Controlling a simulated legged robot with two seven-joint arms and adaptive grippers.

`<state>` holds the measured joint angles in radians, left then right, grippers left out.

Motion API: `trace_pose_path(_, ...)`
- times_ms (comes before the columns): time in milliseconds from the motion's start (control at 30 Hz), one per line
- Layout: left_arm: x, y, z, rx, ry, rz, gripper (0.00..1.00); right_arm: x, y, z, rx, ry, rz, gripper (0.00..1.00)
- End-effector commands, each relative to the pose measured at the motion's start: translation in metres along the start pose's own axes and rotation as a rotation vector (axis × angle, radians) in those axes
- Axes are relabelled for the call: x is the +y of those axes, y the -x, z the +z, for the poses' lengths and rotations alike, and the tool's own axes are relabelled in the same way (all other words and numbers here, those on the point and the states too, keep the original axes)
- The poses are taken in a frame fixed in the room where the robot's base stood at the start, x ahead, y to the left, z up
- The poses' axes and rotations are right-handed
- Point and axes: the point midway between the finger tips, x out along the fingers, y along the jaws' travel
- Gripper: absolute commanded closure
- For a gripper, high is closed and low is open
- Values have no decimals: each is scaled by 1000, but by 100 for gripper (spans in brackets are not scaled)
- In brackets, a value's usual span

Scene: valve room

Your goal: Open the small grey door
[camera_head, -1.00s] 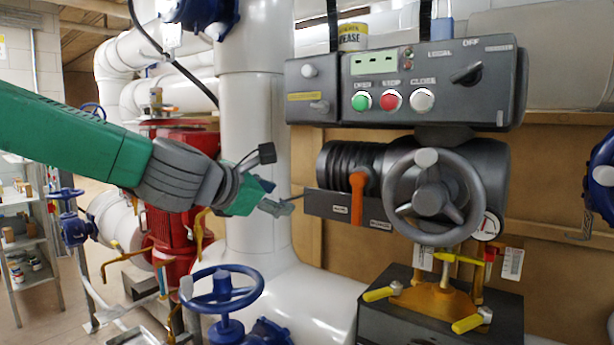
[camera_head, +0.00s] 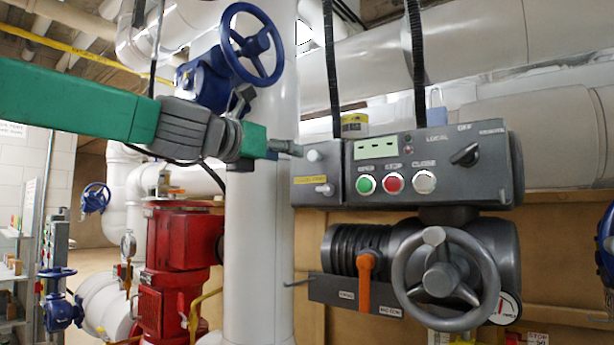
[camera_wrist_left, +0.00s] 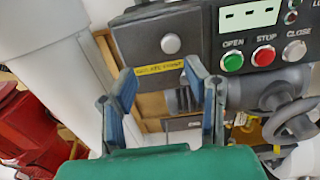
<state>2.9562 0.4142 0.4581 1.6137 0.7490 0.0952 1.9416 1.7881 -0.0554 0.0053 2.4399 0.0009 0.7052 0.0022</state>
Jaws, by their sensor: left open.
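The small grey door (camera_head: 307,172) is the left-hand panel of the dark grey control box, and it appears closed. It has a round light knob (camera_head: 314,155), a yellow label (camera_head: 309,180) and a small latch handle (camera_head: 325,188). My left gripper (camera_head: 286,148) is at the door's left edge, level with the knob. In the left wrist view its open, empty fingers (camera_wrist_left: 165,92) stand below the knob (camera_wrist_left: 171,43), with the yellow label between their tips. Whether they touch the door, I cannot tell. My right gripper is not in view.
Green, red and white buttons (camera_head: 394,183) and a black selector sit right of the door. An orange lever (camera_head: 366,285) and a large grey handwheel (camera_head: 444,279) are below. A white vertical pipe (camera_head: 258,240) stands close left, with a blue valve wheel (camera_head: 252,43) above my arm.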

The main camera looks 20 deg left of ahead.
Motion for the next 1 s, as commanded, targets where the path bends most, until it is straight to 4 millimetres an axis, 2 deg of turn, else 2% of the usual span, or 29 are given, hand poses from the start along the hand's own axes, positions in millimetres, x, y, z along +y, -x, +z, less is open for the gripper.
trace_pose_path(33, -1, -14, -5, 5, -4, 1, 57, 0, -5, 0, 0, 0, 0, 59)
trace_pose_path(100, -5, -29, -4, 7, -5, -1, 57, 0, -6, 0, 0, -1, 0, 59)
trace_pose_path(300, -7, -62, 1, 5, -5, -2, 57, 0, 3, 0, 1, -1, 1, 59)
trace_pose_path(500, -1, -72, 0, 2, 0, -2, 57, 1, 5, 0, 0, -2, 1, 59)
trace_pose_path(767, 2, -74, -1, 2, 2, -2, 57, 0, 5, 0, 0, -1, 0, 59)
trace_pose_path(800, 1, -74, -1, 2, 1, -2, 61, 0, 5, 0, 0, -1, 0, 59)
trace_pose_path(867, -1, -75, 0, 3, 0, -1, 82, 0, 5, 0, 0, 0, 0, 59)
trace_pose_path(900, -1, -75, 0, 3, 0, 0, 96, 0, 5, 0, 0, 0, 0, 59)
trace_pose_path(933, -1, -75, 0, 2, -1, 1, 100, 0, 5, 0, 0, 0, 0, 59)
trace_pose_path(1000, -1, -76, 0, 2, -1, 3, 100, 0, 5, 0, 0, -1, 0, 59)
